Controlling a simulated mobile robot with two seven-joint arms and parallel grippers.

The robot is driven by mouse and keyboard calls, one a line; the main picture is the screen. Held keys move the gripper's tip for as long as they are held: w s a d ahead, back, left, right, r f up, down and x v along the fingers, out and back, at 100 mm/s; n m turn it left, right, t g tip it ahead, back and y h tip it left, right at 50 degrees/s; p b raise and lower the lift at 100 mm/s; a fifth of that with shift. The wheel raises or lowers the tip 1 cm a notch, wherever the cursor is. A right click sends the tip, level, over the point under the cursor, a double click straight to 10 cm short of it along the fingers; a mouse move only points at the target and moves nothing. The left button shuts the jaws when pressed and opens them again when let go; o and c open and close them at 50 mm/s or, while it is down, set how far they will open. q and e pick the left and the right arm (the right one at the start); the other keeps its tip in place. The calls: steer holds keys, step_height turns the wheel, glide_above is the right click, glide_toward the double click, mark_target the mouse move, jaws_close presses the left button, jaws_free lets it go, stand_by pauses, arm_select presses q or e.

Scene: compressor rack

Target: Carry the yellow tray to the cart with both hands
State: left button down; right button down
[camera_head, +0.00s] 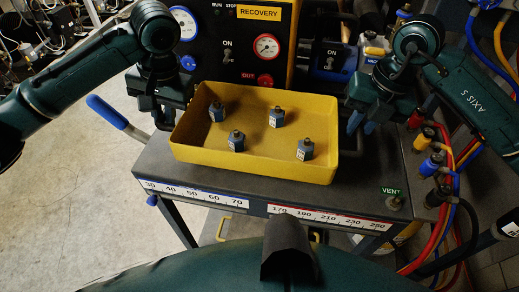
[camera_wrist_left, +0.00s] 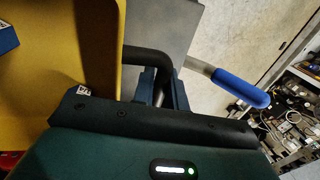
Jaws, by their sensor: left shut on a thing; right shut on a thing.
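The yellow tray (camera_head: 245,163) is level over the dark grey cart top (camera_head: 160,165); I cannot tell if it touches the surface. Several small grey-blue fittings with dark tops stand upright in it. My left gripper (camera_head: 167,114) is shut on the black handle at the tray's left side. The left wrist view shows the tray (camera_wrist_left: 85,45) and this curved handle (camera_wrist_left: 150,57) between the fingers (camera_wrist_left: 158,85). My right gripper (camera_head: 358,122) is at the tray's right side, shut on its handle, which is mostly hidden.
A black panel with gauges and a RECOVERY label (camera_head: 259,14) stands close behind the tray. The cart's blue-gripped handle (camera_head: 107,111) sticks out left. Scale strips (camera_head: 195,190) line the front edge. Colored hoses and valves (camera_head: 430,165) crowd the right.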

arm_select(q)
steer(key=shift+f, duration=0.1)
arm_select(e)
steer(key=shift+f, duration=0.15)
